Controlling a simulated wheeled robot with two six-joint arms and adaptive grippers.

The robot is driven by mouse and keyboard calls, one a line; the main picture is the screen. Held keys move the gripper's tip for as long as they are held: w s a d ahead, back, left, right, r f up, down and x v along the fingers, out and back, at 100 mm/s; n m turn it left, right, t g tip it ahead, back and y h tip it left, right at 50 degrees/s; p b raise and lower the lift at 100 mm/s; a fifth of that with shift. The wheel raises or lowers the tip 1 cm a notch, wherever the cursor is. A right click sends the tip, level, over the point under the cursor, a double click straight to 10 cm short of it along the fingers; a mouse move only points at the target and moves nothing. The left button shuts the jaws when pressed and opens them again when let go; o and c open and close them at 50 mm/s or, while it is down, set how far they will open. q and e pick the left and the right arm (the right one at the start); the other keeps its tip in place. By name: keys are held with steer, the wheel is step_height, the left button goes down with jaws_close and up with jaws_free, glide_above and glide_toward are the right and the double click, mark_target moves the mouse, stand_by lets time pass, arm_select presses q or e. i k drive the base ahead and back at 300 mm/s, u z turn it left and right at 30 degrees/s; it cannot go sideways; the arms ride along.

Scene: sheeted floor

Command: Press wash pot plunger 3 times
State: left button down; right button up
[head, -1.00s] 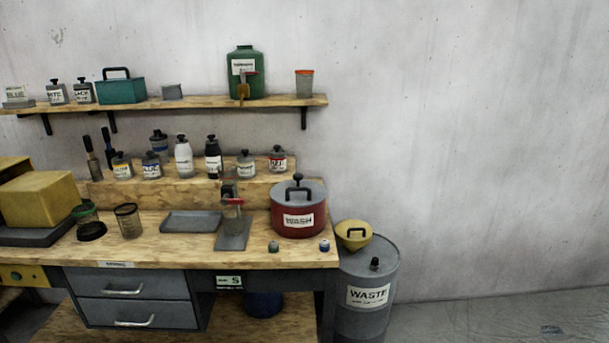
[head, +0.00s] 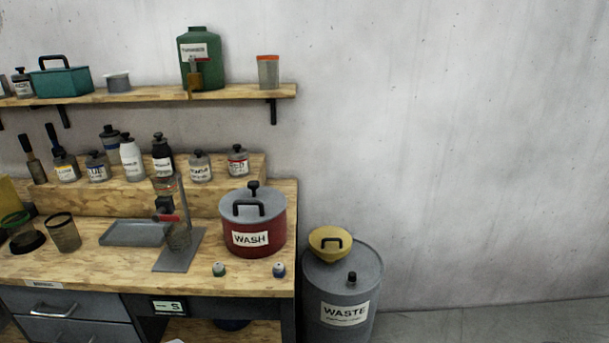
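The wash pot (head: 268,225) is a red pot with a grey lid and a white label reading WASH. It stands upright on the right part of the wooden workbench (head: 100,270). Its black plunger (head: 253,188) sticks up at the back of the lid, with a black arched handle (head: 249,208) in front of it. Neither of my grippers shows in the head view, and nothing touches the plunger.
A small stand (head: 180,250) is left of the pot. A grey waste drum (head: 365,275) with a yellow funnel (head: 320,238) stands right of the bench. The floor farther right is clear.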

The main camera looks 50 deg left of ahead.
mark_target(253, 185)
steer(key=u, duration=0.25)
steer(key=i, duration=0.75)
steer(key=u, duration=1)
steer(key=i, duration=0.35)
steer(key=u, duration=0.4)
